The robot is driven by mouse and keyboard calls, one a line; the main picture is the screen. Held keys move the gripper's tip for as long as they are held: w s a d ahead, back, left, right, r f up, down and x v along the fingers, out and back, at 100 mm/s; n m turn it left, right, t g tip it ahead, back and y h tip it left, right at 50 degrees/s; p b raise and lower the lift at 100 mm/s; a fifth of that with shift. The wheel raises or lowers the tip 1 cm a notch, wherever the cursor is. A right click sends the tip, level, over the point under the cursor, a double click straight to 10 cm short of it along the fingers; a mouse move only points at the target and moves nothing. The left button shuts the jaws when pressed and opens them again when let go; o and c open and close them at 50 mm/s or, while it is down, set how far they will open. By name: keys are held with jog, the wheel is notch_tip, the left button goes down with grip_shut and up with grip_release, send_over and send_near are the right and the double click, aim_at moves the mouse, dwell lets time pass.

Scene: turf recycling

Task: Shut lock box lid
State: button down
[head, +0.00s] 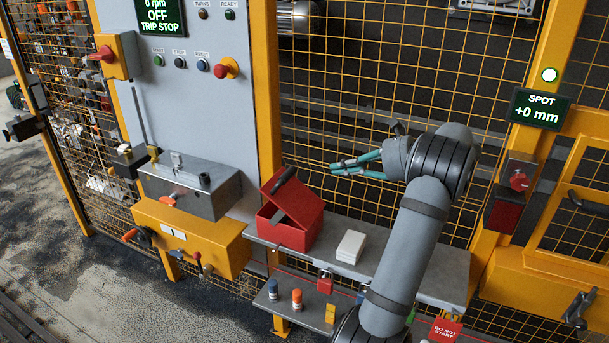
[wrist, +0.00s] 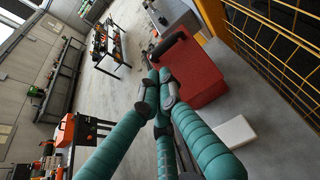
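The red lock box (head: 290,236) stands on the grey shelf. Its red lid (head: 301,203) is tilted up, with a dark gap between lid and box at the left; a black handle (head: 284,181) is on the lid. In the wrist view the red box (wrist: 195,80) lies beyond my fingertips, with its black handle (wrist: 168,45) at the upper left. My gripper (head: 334,168) has teal fingers pointing left, above and to the right of the box, seemingly apart from it. In the wrist view its fingertips (wrist: 160,82) are together, with nothing seen between them.
A white block (head: 351,246) sits on the grey shelf (head: 395,273) right of the box. Yellow mesh fencing (head: 345,110) stands behind. A grey metal box (head: 188,188) on a yellow housing is at the left. Small coloured items and red padlocks are below the shelf.

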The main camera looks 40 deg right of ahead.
aim_at(289, 175)
jog(key=p+x, duration=0.4)
jog(key=x, duration=0.8)
jog(key=shift+w+a+f, duration=0.2)
jog(key=shift+w+f, duration=0.2)
jog(key=shift+w, duration=0.1)
jog(key=shift+w+p, duration=0.1)
jog(key=shift+p, duration=0.3)
